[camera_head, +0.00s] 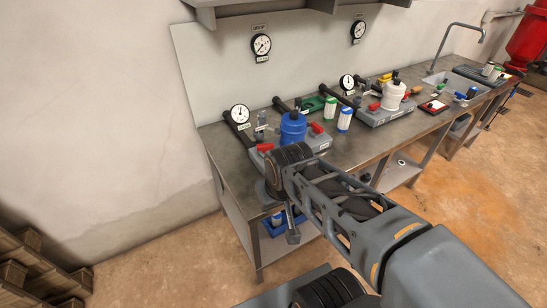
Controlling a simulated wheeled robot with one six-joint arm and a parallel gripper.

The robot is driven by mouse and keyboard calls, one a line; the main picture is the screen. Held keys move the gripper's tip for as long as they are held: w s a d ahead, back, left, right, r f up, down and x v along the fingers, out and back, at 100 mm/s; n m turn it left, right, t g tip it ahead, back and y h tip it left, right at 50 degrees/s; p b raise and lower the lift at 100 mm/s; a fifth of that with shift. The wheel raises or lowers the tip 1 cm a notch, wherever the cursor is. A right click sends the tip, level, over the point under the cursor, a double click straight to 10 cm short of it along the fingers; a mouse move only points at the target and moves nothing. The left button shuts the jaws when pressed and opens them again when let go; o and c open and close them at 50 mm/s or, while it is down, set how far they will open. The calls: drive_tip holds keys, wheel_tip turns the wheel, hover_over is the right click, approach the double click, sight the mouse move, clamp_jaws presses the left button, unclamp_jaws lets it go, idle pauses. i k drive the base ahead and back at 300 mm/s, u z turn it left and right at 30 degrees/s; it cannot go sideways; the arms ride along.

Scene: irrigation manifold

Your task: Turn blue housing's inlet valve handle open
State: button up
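The blue housing (293,128) stands upright on a grey base (320,142) near the left end of the metal bench. A red handle (264,147) sits at its left and another red handle (317,128) at its right. I cannot tell which is on the inlet or how exactly either is turned. My arm reaches in from the lower right, its wrist in front of the bench's front edge and just below the housing. My gripper (292,236) seems to hang down there, apart from both handles. Its fingers are too small and dark to read.
A white housing (393,95) stands on a similar base farther right. A blue bin (277,223) is under the bench (225,150).

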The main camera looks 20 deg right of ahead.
sight(264, 147)
drive_tip(key=k, duration=0.55)
drive_tip(key=u, duration=1.45)
drive_tip(key=i, duration=0.9)
drive_tip(key=z, duration=2)
drive_tip(key=i, duration=0.5)
